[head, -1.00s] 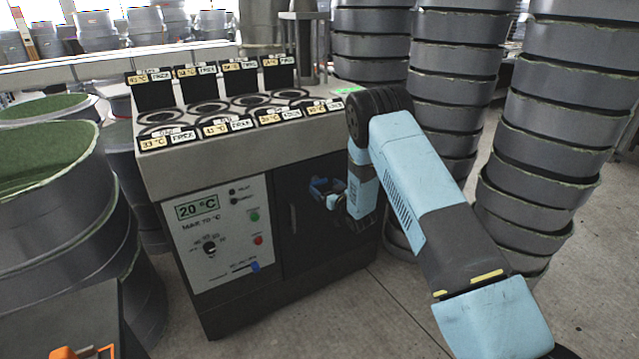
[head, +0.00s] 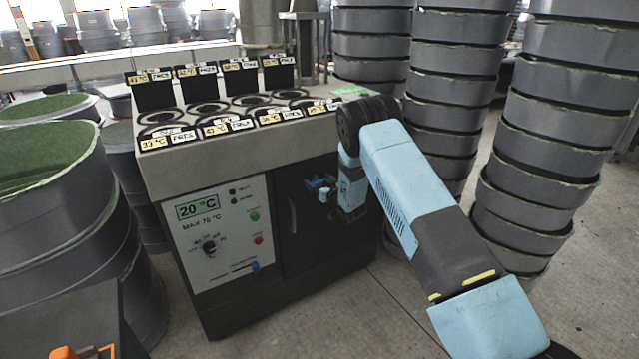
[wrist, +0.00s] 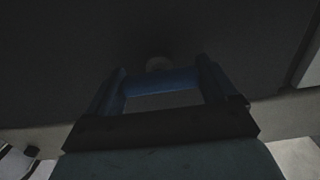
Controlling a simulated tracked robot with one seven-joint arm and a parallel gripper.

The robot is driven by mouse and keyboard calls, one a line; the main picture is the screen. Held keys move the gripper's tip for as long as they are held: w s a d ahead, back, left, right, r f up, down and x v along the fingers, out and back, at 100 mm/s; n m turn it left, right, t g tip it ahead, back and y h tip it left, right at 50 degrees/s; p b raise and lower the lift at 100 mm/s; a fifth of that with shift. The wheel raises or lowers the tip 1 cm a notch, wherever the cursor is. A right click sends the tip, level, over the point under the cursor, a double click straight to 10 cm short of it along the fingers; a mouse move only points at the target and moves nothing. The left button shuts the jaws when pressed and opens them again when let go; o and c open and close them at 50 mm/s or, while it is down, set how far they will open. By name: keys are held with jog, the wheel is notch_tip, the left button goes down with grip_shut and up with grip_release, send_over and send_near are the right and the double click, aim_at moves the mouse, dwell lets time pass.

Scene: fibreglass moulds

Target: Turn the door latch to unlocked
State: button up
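The dark cabinet door (head: 300,235) is on the front of the grey machine, right of its control panel. My gripper (head: 320,186) has blue fingers and is at the upper part of this door. The wrist view shows the gripper (wrist: 160,84) close to a dark surface, its two blue sides wide apart with a blue bar across between them. I cannot tell whether this bar is the latch or part of the fingers. A small round grey knob (wrist: 158,63) shows just beyond the bar. The latch is not clear in the head view.
The control panel (head: 222,235) has a 20 °C display, a dial, buttons and a blue slider. A vertical door handle (head: 292,214) is left of my gripper. Tall stacks of grey moulds (head: 535,160) stand at right, and green-lined moulds (head: 50,220) at left.

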jog(key=c, duration=0.4)
jog(key=shift+n, duration=0.4)
jog(key=n, duration=0.3)
jog(key=shift+a+n, duration=0.1)
jog(key=shift+n, duration=0.3)
jog(key=n, duration=0.3)
jog(key=shift+s+f+n, duration=0.1)
jog(key=shift+n, duration=0.2)
jog(key=n, duration=0.5)
jog(key=shift+a+f, duration=0.1)
jog(key=shift+a, duration=0.05)
jog(key=n, duration=0.4)
jog(key=shift+s+f+n, duration=0.15)
jog(key=shift+n, duration=0.15)
jog(key=shift+a, duration=0.1)
